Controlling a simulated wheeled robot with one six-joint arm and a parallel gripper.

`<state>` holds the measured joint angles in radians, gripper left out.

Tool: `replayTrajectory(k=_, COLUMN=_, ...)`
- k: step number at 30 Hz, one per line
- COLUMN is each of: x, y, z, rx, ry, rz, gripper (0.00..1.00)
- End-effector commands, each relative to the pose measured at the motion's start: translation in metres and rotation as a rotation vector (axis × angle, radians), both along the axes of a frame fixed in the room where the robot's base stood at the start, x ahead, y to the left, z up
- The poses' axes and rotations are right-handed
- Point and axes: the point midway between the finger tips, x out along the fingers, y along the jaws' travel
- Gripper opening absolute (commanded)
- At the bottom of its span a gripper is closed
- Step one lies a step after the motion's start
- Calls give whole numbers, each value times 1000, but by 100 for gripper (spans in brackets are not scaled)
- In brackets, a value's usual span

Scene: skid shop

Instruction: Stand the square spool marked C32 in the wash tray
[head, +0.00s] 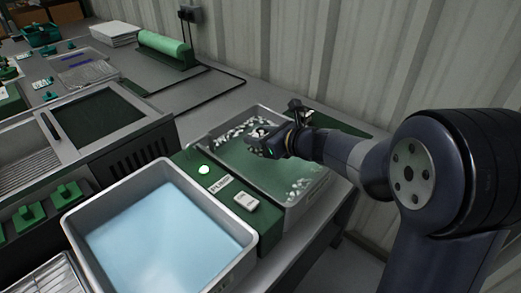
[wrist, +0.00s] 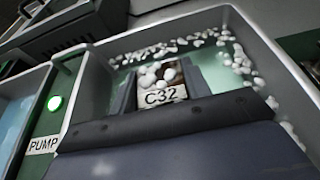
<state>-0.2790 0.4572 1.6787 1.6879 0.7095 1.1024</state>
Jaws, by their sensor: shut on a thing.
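The square spool marked C32 (wrist: 164,97) shows in the wrist view between my fingers, with its label facing the camera and white foam lumps against it. My gripper (head: 262,143) is shut on it, inside the outline of the grey tray with greenish liquid and white foam (head: 331,191), which appears to be the wash tray. The tray's wall also shows in the wrist view (wrist: 269,52). The spool is hard to make out in the head view, and its lower part is hidden. I cannot tell whether it touches the tray floor.
A grey tray of blue liquid (head: 86,259) stands at front left. Between the trays is a green strip with a PUMP label (head: 220,184) and a lit button (head: 204,169). A corrugated wall (head: 330,50) rises behind. A green roll (head: 165,46) lies farther back.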

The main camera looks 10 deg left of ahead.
Motion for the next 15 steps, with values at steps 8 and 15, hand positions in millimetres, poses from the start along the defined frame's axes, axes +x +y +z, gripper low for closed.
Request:
replayTrajectory(k=8, x=0, y=0, z=-32, rx=0, ry=0, rz=0, gripper=17)
replayTrajectory(k=15, x=0, y=0, z=-32, rx=0, ry=-1, rz=0, gripper=17)
